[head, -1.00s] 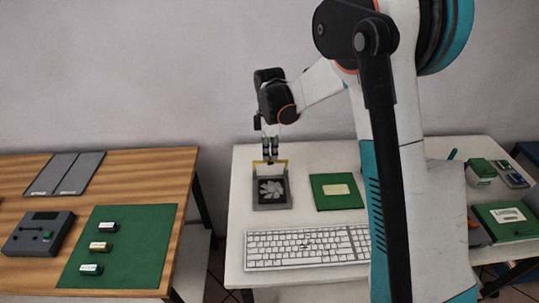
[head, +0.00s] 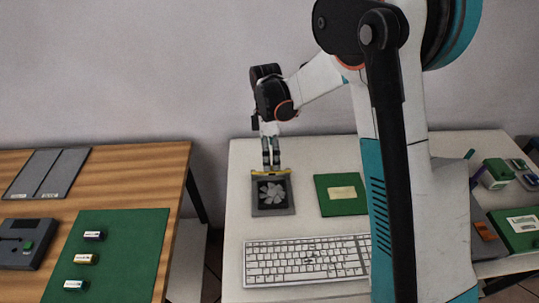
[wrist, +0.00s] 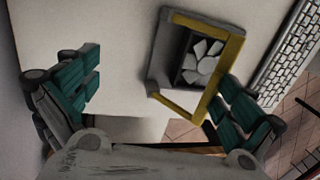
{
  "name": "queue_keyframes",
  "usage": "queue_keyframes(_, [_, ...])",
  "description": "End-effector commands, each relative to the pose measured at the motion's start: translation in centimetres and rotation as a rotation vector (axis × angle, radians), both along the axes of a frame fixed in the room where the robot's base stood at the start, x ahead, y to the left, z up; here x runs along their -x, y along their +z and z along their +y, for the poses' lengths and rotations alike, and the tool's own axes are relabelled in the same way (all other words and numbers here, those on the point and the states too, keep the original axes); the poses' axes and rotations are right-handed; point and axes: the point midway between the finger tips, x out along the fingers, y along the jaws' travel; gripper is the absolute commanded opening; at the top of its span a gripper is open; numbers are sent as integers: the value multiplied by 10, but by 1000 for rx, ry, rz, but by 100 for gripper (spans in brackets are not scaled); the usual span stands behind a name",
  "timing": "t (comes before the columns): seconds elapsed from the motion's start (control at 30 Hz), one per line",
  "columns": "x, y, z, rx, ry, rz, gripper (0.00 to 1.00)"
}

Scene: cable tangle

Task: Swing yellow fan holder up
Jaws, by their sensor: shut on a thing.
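The yellow fan holder (head: 271,173) is a frame at the far edge of the grey fan unit (head: 256,208) on the white table. In the head view it shows as a low, narrow yellow bar. In the wrist view the holder (wrist: 233,55) is a yellow frame around the side of the fan (wrist: 203,58). My gripper (head: 271,165) points down at the bar and is shut on it; its fingers hide part of it. In the wrist view my gripper (wrist: 157,80) has the holder's corner close to its right finger; the exact contact is unclear.
A white keyboard (head: 305,260) lies in front of the fan unit. A green board (head: 342,208) lies to its right. A wooden table (head: 120,175) with a green mat (head: 130,250) and batteries stands to the left, across a gap. The wall is behind.

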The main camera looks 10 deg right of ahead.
Motion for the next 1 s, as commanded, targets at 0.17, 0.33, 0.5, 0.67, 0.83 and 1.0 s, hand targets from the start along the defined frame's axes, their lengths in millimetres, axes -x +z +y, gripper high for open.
queue_keyframes(0.17, [-10,10,-2,0,-6,-25,81])
queue_keyframes(0.33, [-16,20,-2,0,-5,-26,76])
queue_keyframes(0.5, [-23,27,-2,-1,-5,-25,67])
queue_keyframes(0.67, [-30,35,-3,-1,-5,-24,57])
queue_keyframes(0.83, [-38,42,-3,-2,-5,-23,31])
queue_keyframes(1.0, [-45,50,-3,-2,-4,-22,28])
